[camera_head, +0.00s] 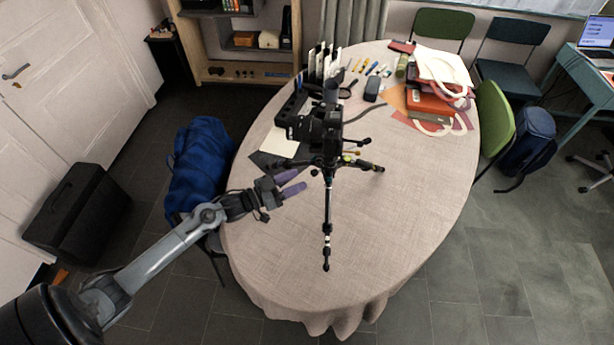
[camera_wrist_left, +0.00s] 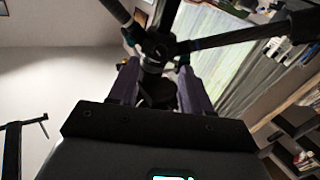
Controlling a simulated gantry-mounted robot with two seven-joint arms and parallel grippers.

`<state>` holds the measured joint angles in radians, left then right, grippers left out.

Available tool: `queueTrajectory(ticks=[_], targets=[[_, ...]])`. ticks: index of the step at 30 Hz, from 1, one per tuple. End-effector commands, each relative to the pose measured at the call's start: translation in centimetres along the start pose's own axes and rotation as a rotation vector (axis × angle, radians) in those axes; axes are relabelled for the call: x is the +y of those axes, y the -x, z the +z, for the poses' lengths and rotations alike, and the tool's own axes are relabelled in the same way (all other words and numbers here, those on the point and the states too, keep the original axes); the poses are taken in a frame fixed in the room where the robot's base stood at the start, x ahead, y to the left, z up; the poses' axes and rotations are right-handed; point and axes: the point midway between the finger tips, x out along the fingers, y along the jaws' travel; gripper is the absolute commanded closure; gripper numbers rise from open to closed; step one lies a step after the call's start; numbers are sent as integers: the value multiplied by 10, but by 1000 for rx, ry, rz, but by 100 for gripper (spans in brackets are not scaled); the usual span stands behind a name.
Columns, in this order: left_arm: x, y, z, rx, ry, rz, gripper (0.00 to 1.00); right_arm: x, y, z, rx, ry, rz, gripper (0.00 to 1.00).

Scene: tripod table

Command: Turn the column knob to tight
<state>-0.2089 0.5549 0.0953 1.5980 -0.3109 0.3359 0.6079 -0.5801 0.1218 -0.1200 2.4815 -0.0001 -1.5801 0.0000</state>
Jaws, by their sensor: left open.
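A black tripod (camera_head: 327,205) with a camera (camera_head: 322,128) on its head stands on the oval table. Its hub (camera_wrist_left: 155,45) and spread legs fill the top of the left wrist view. My left gripper (camera_head: 296,181) is open, its two purple fingers pointing at the tripod's hub from the left. In the left wrist view, the fingers (camera_wrist_left: 160,88) stand apart on either side of a dark rounded part just below the hub. It may be the column knob, but its shape and setting are too dark to tell. I cannot tell whether the fingers touch it. My right gripper is not in view.
The table (camera_head: 270,250) has a pale cloth, clear at the front and right. A black organizer (camera_head: 291,108) and a paper sheet (camera_head: 280,143) lie behind the gripper. Bags (camera_head: 430,100) and small tools are at the back.

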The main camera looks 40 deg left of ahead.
Motion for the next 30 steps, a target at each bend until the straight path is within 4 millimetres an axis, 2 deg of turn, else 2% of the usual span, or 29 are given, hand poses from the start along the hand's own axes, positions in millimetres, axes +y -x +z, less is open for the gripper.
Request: queueTrajectory(ticks=[3, 9, 15, 23, 30], targets=[[0, -19, 0, 2, 0, 0, 51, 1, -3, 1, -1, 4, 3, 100], [0, -39, 0, 1, -1, 0, 51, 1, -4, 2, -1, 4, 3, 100], [0, -47, 0, -1, -1, 0, 51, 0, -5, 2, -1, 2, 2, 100], [0, -48, 0, -1, -1, 0, 51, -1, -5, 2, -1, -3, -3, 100], [0, -47, 0, -1, -1, 0, 88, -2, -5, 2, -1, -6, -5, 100]])
